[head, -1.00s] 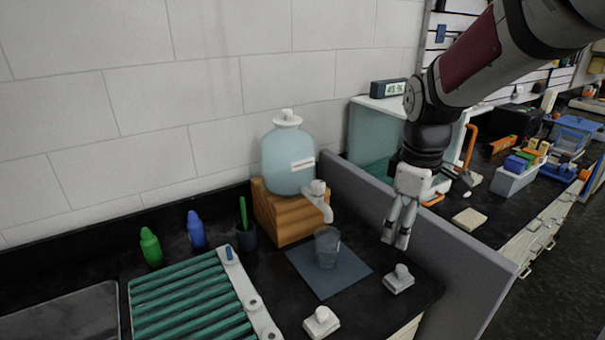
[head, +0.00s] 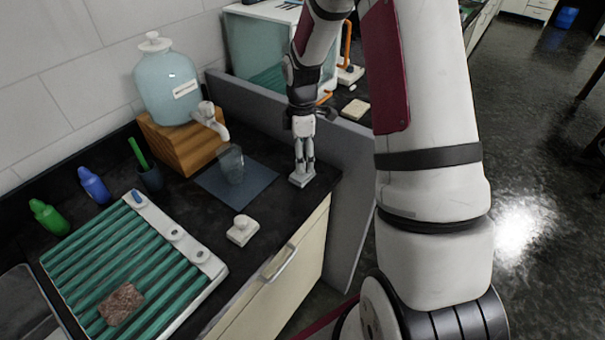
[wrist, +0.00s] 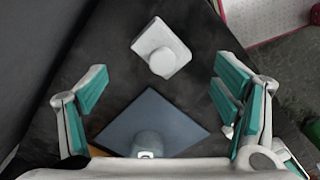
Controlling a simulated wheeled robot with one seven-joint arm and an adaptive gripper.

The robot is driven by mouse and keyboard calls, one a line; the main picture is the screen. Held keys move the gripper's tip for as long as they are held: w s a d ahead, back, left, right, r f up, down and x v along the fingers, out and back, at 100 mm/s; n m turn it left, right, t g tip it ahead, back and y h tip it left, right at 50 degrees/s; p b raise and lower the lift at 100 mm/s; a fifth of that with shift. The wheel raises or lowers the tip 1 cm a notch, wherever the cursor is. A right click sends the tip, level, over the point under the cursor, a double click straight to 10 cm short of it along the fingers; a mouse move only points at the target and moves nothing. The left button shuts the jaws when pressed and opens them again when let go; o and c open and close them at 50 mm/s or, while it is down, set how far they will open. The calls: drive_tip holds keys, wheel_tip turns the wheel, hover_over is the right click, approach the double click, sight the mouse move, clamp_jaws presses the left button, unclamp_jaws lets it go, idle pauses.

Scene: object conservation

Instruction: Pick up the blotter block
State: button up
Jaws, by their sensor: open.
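Two similar white blocks with round knobs lie on the black counter. One blotter block (head: 301,179) is by the counter's right end, near the partition; the wrist view shows it whole (wrist: 162,50), past the upper corner of the blue mat. The other white block (head: 242,231) is by the front edge; a sliver seems to show behind the right finger in the wrist view. My gripper (head: 305,160) points down with its fingertips over the right-hand block in the head view. In the wrist view my gripper (wrist: 163,93) is open and empty, with the block ahead of its fingers, not between them.
A clear glass (head: 231,165) stands on the blue mat (head: 258,184). A blue jug (head: 170,88) with a tap sits on a wooden stand (head: 180,148). A grey partition (head: 345,160) rises beside my gripper. A green ribbed rack (head: 95,262) holds a brown lump (head: 121,304).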

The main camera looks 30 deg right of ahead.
drive_tip(key=shift+s+f+p, duration=0.15)
drive_tip(key=shift+f+p, duration=0.4)
drive_tip(key=shift+f, duration=2.5)
drive_tip(key=c, duration=1.1)
